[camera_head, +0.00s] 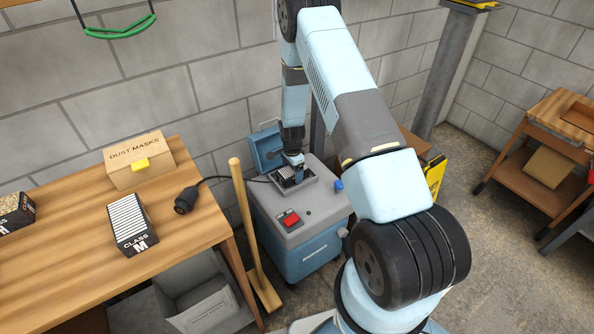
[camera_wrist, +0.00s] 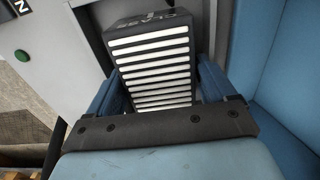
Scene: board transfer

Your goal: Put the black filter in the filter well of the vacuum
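The black filter (camera_wrist: 150,48) has white pleats and CLASS lettering on its end. In the wrist view it lies between the two blue fingers of my gripper (camera_wrist: 158,72), which look closed on its sides. In the head view my gripper (camera_head: 293,164) points down over the filter well (camera_head: 312,184) in the top of the grey and blue vacuum (camera_head: 305,240). The filter (camera_head: 288,178) shows there at the well, partly hidden by the gripper. I cannot tell how deep it sits.
The vacuum's blue lid (camera_head: 266,147) stands open behind the well. On the wooden bench (camera_head: 75,255) are a CLASS M filter (camera_head: 131,224), another filter (camera_head: 14,211), a dust mask box (camera_head: 138,165) and a black plug (camera_head: 186,200). A broom (camera_head: 246,215) stands between bench and vacuum.

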